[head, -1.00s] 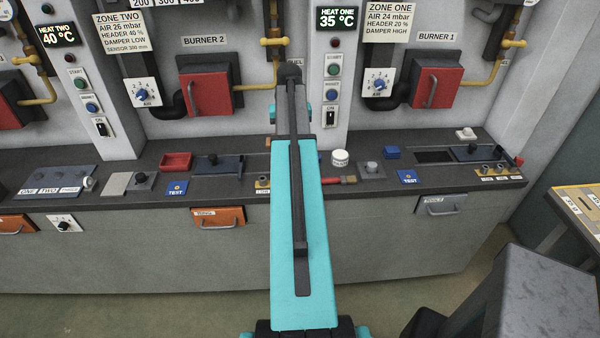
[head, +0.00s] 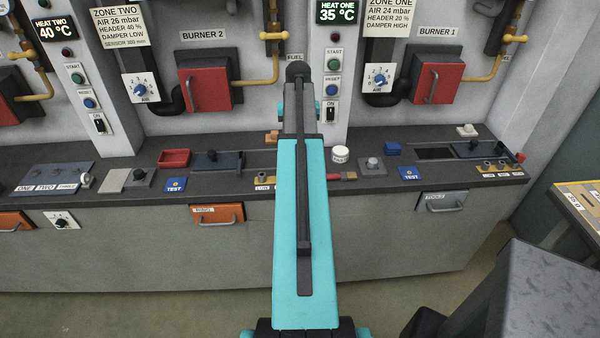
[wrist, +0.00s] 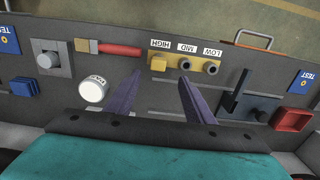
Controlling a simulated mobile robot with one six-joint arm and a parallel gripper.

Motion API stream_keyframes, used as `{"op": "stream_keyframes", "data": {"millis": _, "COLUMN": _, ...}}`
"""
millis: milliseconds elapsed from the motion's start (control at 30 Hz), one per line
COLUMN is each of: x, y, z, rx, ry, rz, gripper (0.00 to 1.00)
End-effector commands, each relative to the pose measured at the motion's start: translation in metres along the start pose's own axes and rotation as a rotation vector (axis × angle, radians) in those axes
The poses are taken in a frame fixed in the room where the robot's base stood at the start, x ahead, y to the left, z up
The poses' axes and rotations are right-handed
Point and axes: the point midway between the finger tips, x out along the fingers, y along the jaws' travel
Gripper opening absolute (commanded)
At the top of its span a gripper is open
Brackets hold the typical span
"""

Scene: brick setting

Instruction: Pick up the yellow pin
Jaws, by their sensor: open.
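In the wrist view a small socket strip labelled HIGH, MID and LOW lies ahead of my gripper (wrist: 160,76). A yellow block-like piece, which looks like the yellow pin (wrist: 158,62), stands at its HIGH end. In the head view my teal arm hides the gripper and most of this strip (head: 264,183).
A red-handled brush (wrist: 110,48) and a white jar (wrist: 93,90) lie left of the fingers in the wrist view. A dark slide lever (wrist: 240,103) and a red tray (wrist: 295,118) are to the right. An orange drawer (head: 218,215) is below the counter.

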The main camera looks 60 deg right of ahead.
Motion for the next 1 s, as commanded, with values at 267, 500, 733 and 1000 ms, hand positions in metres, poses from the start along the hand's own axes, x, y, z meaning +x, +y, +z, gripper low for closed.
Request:
{"op": "stream_keyframes", "data": {"millis": 267, "x": 0.034, "y": 0.000, "z": 0.000, "rx": 0.000, "ry": 0.000, "rz": 0.000, "gripper": 0.48}}
{"op": "stream_keyframes", "data": {"millis": 500, "x": 0.053, "y": 0.000, "z": 0.000, "rx": 0.000, "ry": 0.000, "rz": 0.000, "gripper": 0.48}}
{"op": "stream_keyframes", "data": {"millis": 733, "x": 0.055, "y": 0.000, "z": 0.000, "rx": -0.001, "ry": 0.000, "rz": 0.000, "gripper": 0.48}}
{"op": "stream_keyframes", "data": {"millis": 1000, "x": 0.056, "y": 0.000, "z": 0.000, "rx": -0.001, "ry": 0.000, "rz": 0.000, "gripper": 0.48}}
